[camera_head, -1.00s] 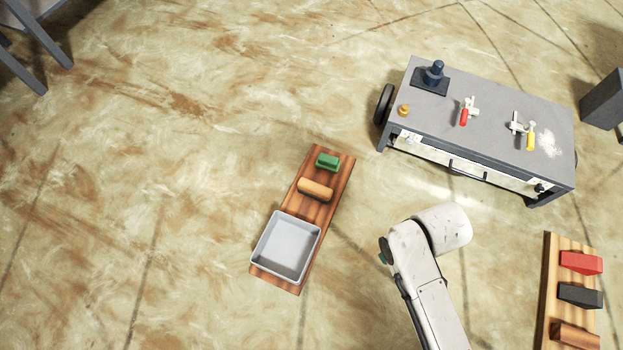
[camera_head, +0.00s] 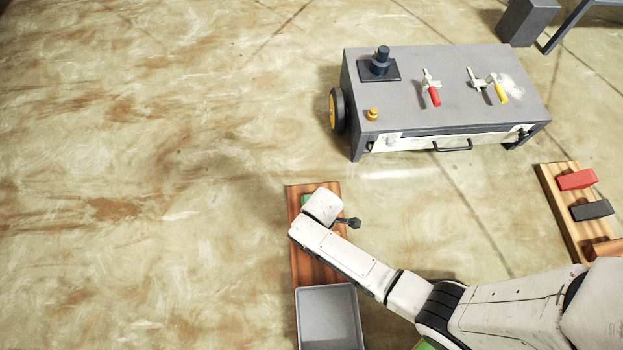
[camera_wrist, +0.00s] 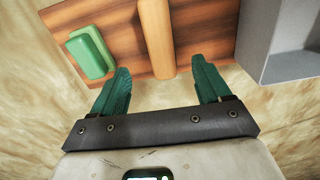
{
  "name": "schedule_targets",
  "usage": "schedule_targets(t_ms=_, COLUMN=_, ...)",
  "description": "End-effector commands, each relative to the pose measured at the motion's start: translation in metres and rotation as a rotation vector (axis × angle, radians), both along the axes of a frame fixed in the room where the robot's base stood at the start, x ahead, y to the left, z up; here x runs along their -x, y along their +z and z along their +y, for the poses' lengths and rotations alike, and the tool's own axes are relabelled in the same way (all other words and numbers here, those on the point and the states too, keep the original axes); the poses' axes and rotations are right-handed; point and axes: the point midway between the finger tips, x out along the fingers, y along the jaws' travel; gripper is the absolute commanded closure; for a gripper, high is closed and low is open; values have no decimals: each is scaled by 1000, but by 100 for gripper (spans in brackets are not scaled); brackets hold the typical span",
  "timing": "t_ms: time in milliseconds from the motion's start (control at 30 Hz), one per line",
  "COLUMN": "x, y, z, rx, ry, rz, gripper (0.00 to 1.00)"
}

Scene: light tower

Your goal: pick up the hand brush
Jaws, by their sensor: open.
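A tan wooden rounded piece (camera_wrist: 156,38), which looks like the hand brush or its handle, lies on a striped wooden board (camera_wrist: 118,38). Bristles do not show. In the wrist view my gripper (camera_wrist: 160,65) is open, its green fingers spread to either side of the tan piece's line. The tan piece runs up the picture between them; whether the fingers touch it I cannot tell. In the head view my arm hides the tan piece and my fingers above the board (camera_head: 318,275).
A green block (camera_wrist: 90,52) lies left of the tan piece, and a grey tray (camera_wrist: 275,45) stands right of it. A grey cart (camera_head: 445,90) is behind. Another board (camera_head: 560,205) with red, black and brown pieces is at the right. Floor at the left is clear.

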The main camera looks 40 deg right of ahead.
Motion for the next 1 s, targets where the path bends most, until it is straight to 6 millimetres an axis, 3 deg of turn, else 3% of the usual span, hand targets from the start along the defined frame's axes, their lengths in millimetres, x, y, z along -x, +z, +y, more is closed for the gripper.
schedule_targets(t_ms=200, x=0, y=-38, z=0, rx=0, ry=-1, rz=0, gripper=23)
schedule_targets(t_ms=567, x=0, y=-58, z=0, rx=-1, ry=-3, rz=-1, gripper=23)
schedule_targets(t_ms=1000, x=-1, y=-103, z=0, rx=-1, ry=-3, rz=-1, gripper=23)
